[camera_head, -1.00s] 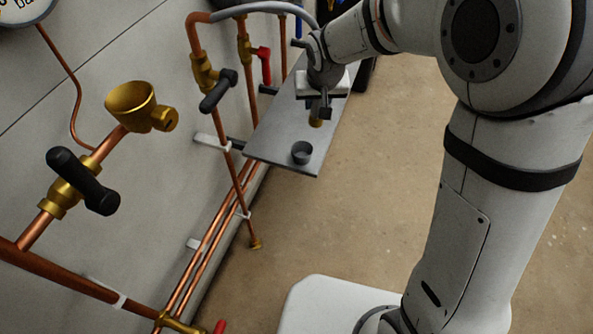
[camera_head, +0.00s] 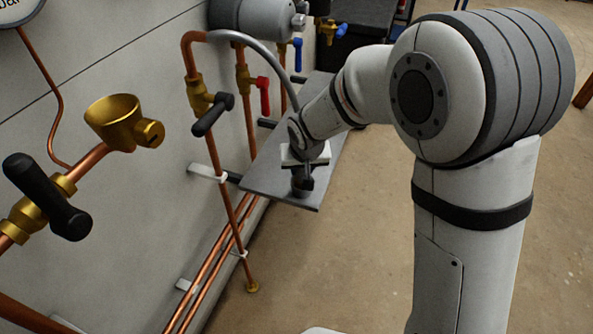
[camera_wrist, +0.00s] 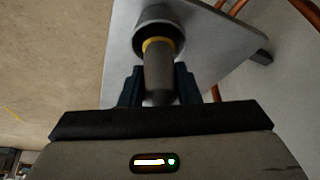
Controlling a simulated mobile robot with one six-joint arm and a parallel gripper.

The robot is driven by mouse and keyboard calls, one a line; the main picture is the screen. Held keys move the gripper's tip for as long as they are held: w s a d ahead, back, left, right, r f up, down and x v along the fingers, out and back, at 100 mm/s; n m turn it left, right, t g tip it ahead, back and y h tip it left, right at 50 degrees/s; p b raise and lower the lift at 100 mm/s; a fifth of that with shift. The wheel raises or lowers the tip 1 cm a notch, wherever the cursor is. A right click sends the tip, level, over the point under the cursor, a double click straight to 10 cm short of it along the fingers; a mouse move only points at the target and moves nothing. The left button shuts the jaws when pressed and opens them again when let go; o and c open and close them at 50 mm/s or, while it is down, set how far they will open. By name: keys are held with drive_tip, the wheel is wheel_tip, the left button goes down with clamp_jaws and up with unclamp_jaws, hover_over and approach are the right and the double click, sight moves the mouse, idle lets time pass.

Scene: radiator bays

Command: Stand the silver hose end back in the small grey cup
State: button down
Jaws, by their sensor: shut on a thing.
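My gripper (camera_head: 301,175) is low over the near end of the grey shelf (camera_head: 262,184). In the wrist view my gripper (camera_wrist: 158,88) is shut on the hose end (camera_wrist: 158,68), a grey cylinder with a yellow band. The small grey cup (camera_head: 304,188) stands on the shelf directly below the gripper, partly hidden by it. In the wrist view the dark round cup (camera_wrist: 178,42) lies in line with the far part of the hose end. I cannot tell how deep the tip is inside it. The grey hose (camera_head: 262,48) arches from the pipe top to my wrist.
Copper pipes with a black-handled valve (camera_head: 213,114) and a red-handled valve (camera_head: 263,95) rise beside the shelf. A brass funnel (camera_head: 115,118) and another black-handled valve (camera_head: 47,196) are at left. The floor right of the shelf is clear.

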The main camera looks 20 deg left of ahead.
drive_tip(key=shift+f, duration=0.3)
drive_tip(key=shift+f, duration=0.1)
drive_tip(key=shift+f+b, duration=0.3)
drive_tip(key=shift+b, duration=0.05)
drive_tip(key=c, duration=1.1)
unclamp_jaws()
drive_tip(key=shift+r, duration=0.15)
